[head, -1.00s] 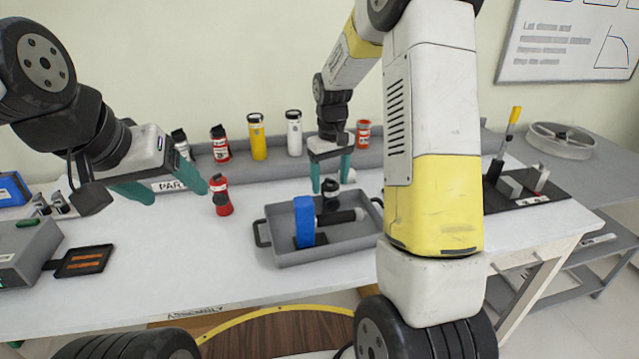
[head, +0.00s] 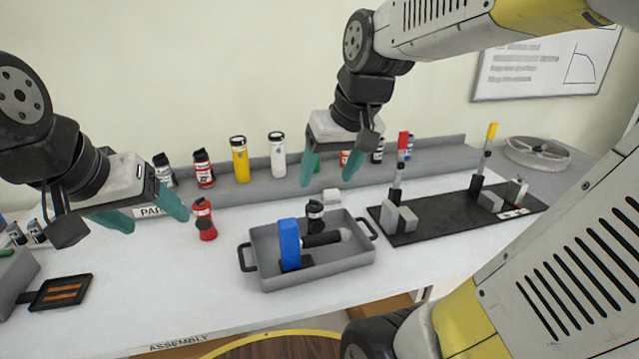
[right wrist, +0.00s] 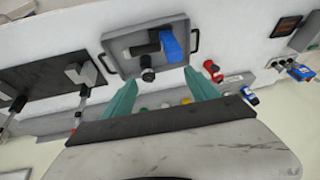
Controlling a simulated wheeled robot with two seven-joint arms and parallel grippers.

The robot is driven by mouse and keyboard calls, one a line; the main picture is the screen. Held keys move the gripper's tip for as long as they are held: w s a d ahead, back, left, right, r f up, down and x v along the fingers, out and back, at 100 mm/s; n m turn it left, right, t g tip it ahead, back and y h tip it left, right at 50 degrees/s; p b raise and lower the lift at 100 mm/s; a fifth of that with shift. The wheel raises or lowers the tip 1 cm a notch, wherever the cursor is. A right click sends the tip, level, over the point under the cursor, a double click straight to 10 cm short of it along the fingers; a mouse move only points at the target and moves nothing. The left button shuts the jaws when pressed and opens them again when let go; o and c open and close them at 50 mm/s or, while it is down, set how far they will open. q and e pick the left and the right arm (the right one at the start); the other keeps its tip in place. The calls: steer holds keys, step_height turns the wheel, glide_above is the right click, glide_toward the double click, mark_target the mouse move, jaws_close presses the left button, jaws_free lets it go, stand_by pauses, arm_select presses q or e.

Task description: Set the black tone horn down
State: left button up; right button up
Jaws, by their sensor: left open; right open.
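The black tone horn (head: 315,213) stands in the grey tray (head: 320,279), by its far wall. It also shows in the right wrist view (right wrist: 147,74), between and beyond my fingertips. My right gripper (head: 335,178) is open and empty, above and behind the tray, apart from the horn. My left gripper (head: 158,216) is open and empty over the left part of the table, beside a red horn (head: 204,220).
A blue-handled tool (head: 289,243) and a black cylinder with a grey end (head: 325,239) lie in the tray. Several canisters line the back ledge (head: 258,183). A black fixture board (head: 430,225) with upright posts is at the right.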

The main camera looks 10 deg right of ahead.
steer(key=s+t, duration=0.1)
steer(key=s, duration=0.5)
steer(key=shift+s+a+m+t, duration=0.3)
steer(key=shift+a+m+t, duration=0.1)
stand_by(0.7)
